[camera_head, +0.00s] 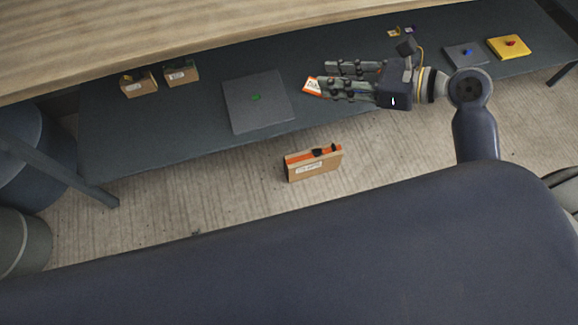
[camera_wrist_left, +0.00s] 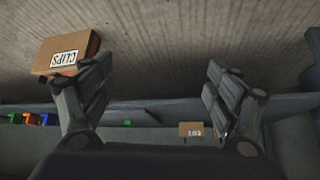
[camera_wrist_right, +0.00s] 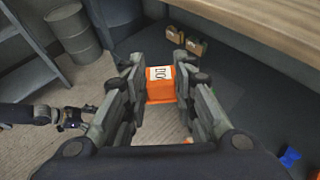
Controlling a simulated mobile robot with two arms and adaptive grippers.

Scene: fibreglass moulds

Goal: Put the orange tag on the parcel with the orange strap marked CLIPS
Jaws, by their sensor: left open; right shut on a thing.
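The orange tag (camera_head: 312,86), with a white printed label, is between the fingertips of my right gripper (camera_head: 328,77), above the dark bench. It also shows in the right wrist view (camera_wrist_right: 160,85). A cardboard parcel (camera_head: 314,168) with an orange strap stands on the floor in front of the bench, below and apart from the tag. Its label is too small to read in the head view. In the left wrist view a parcel marked CLIPS (camera_wrist_left: 66,55) is beside the left finger, with a little orange at its edge. My left gripper (camera_wrist_left: 155,80) is open and empty.
A wooden surface (camera_head: 150,38) overhangs the back.

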